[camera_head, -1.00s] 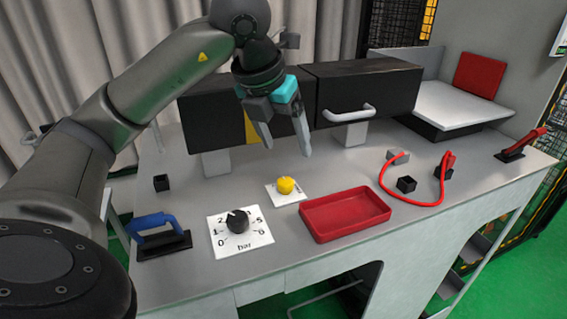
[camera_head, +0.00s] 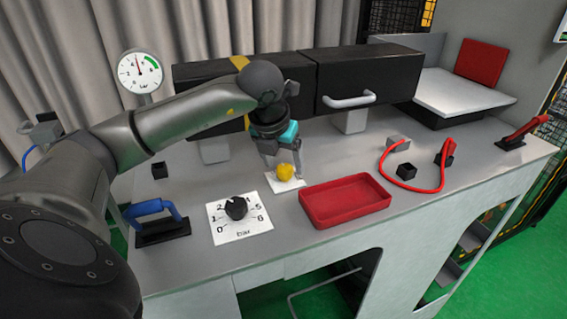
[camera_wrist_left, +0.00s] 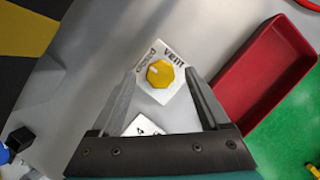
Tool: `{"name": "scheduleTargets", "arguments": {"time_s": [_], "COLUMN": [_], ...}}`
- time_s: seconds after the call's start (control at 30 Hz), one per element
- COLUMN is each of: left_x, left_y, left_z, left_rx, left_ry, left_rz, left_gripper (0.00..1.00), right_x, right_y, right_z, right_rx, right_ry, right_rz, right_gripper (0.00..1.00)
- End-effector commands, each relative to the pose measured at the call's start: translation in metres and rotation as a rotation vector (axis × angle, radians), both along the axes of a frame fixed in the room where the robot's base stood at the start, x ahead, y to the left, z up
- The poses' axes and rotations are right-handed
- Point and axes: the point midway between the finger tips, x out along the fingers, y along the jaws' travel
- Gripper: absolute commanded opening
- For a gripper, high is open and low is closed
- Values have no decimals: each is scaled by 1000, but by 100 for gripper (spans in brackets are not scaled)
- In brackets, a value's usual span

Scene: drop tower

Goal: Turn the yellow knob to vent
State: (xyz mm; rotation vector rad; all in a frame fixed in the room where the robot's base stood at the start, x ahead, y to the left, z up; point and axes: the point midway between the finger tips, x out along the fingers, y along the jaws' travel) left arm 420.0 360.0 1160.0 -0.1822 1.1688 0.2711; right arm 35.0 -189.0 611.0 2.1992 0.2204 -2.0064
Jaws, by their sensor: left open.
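The yellow knob (camera_head: 284,172) sits on a small white label plate on the grey bench top. In the left wrist view the knob (camera_wrist_left: 160,74) shows a pale mark at its upper left, toward the word "closed"; the word "vent" (camera_wrist_left: 173,57) is at its upper right. My left gripper (camera_head: 283,176) is low over the plate and open. In the left wrist view its fingers (camera_wrist_left: 160,85) stand apart on either side of the knob, with no clear contact. My right gripper is not in view.
A red tray (camera_head: 345,201) stands just right of the knob. A black dial (camera_head: 236,208) on a bar scale is to the left, with a blue-handled lever (camera_head: 158,219) beyond. Black boxes (camera_head: 365,79) stand behind. A gauge (camera_head: 141,72) is at the back left.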

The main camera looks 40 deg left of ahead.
Motion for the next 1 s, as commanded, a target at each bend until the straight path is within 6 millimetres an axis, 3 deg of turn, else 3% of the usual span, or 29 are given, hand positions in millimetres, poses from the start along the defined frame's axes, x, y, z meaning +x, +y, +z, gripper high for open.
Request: {"name": "scheduleTargets", "arguments": {"time_s": [0.4,1.0], "left_x": [3,3], "left_y": [1,1], "left_z": [-9,-8], "left_rx": [1,1], "left_ry": [0,0], "left_rz": [0,0], "left_gripper": [79,11], "right_x": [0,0], "right_y": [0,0], "right_z": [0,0], "right_rx": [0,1], "right_ry": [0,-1], "right_rz": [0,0], "right_gripper": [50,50]}}
